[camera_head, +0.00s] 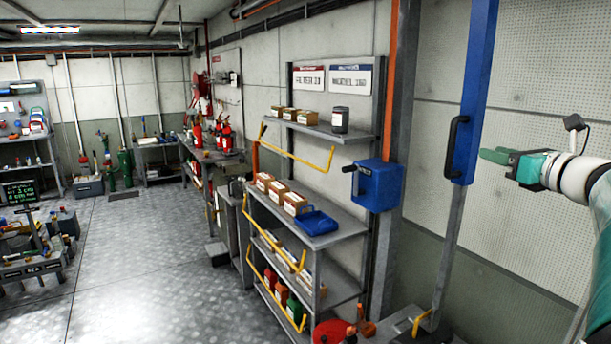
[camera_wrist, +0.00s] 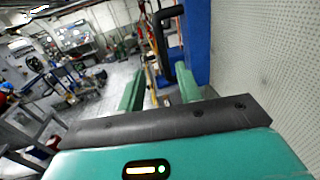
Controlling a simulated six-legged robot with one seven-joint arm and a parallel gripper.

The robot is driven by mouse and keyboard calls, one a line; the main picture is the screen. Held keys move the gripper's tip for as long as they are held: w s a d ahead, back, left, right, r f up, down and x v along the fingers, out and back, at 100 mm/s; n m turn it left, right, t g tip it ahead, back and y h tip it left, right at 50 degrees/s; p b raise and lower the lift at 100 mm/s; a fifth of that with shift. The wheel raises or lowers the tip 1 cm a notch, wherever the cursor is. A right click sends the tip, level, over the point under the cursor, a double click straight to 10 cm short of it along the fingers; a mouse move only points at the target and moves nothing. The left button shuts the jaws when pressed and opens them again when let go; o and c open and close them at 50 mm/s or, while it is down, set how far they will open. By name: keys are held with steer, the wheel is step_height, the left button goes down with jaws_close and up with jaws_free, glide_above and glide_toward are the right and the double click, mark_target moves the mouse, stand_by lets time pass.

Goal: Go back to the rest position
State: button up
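My gripper (camera_head: 490,155) has green fingers and a teal body, and is at the right of the head view. It points left toward a tall blue panel (camera_head: 473,90) with a black handle (camera_head: 453,148). In the head view the fingertips appear just right of the panel; I cannot tell the exact gap. In the wrist view my gripper (camera_wrist: 160,88) shows two green fingers spread apart with nothing held between them. The black handle (camera_wrist: 163,40) and the blue panel (camera_wrist: 197,40) are beyond the fingers there.
A grey shelf rack (camera_head: 318,240) with boxes, a blue tray (camera_head: 314,222) and yellow rails stands left of the panel. A blue box (camera_head: 378,184) hangs on the post. A perforated wall (camera_head: 545,60) is behind my arm. Open floor (camera_head: 140,250) lies to the left.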

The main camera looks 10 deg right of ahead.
steer(key=s+a+f+n+g+y, duration=0.1)
steer(key=s+a+f+n+g, duration=0.15)
steer(key=a+f+n, duration=0.4)
steer(key=s+a+f+n+g+y, duration=0.1)
steer(key=a+f+n+g, duration=0.15)
steer(key=a, duration=0.75)
steer(key=s+a+f+n+g, duration=0.1)
steer(key=a+f+n+g, duration=0.25)
steer(key=a+n, duration=0.4)
steer(key=s+a+f+n+g+h, duration=0.2)
steer(key=s+a+f+n, duration=0.3)
steer(key=s+f+n, duration=0.3)
steer(key=s+a+f+n+g+h, duration=0.1)
steer(key=s+a+f+n+h, duration=0.1)
steer(key=s+a+f+n, duration=0.3)
steer(key=s+f+n, duration=0.3)
steer(key=s+n, duration=0.1)
steer(key=shift+a+f+n+g+h, duration=0.3)
steer(key=shift+a+n+g, duration=0.05)
